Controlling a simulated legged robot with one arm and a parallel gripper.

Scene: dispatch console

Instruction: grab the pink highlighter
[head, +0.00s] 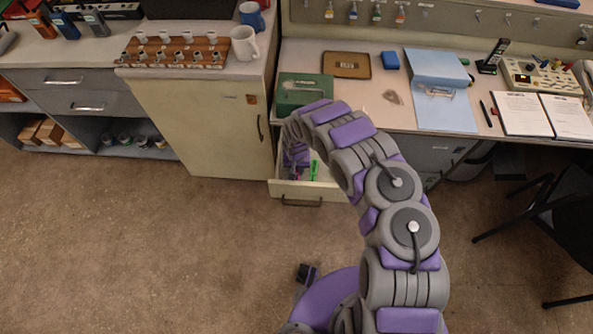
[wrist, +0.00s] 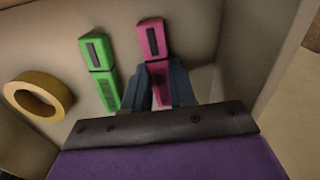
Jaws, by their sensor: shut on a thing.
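The pink highlighter (wrist: 152,42) lies in the open drawer, in the upper middle of the wrist view. My gripper (wrist: 159,73) has its two dark fingers on either side of the highlighter's body and is shut on it. The end of the highlighter beyond the fingers is in plain sight. In the head view my arm reaches down into the drawer (head: 304,190) under the desk, and it hides most of the gripper.
A green highlighter (wrist: 99,65) lies just left of the fingers, and a yellow tape roll (wrist: 38,95) lies farther left. The drawer walls are close on the right. A green box (head: 303,90) stands on the desk above the drawer.

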